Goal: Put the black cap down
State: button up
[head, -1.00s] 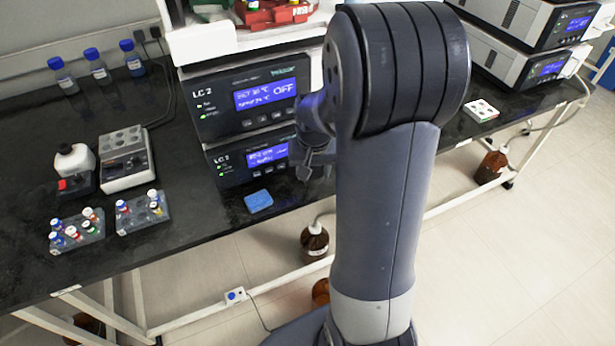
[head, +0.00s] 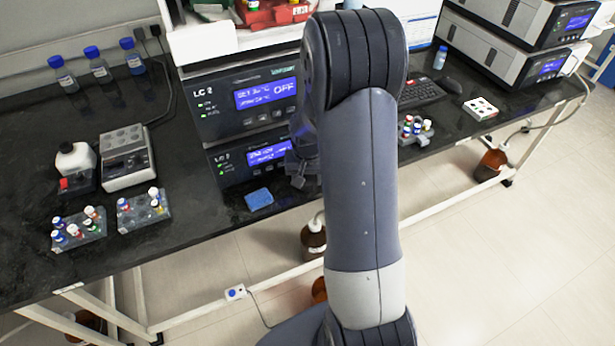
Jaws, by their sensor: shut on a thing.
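My gripper (head: 299,181) hangs over the front part of the black bench (head: 215,222), in front of the lower LC 2 unit and just right of a blue sponge. It is small and dark in this view, partly beside my own arm. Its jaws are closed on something. The black cap itself cannot be made out against the dark fingers.
Two vial racks (head: 78,232) (head: 144,212) stand at the left front, near a white-topped block device (head: 126,158). The blue sponge (head: 259,199) lies near the front edge. A third rack (head: 416,132), a keyboard (head: 424,92) and a white tray (head: 480,109) are at right.

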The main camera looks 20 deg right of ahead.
aim_at(308, 185)
jog(key=shift+f, duration=0.1)
jog(key=shift+f, duration=0.15)
jog(key=o, duration=1)
jog(key=shift+o, duration=0.2)
notch_tip(308, 185, up, 12)
jog(key=s, duration=0.1)
jog(key=shift+s+a+r, duration=0.25)
jog(key=shift+s+a, duration=0.1)
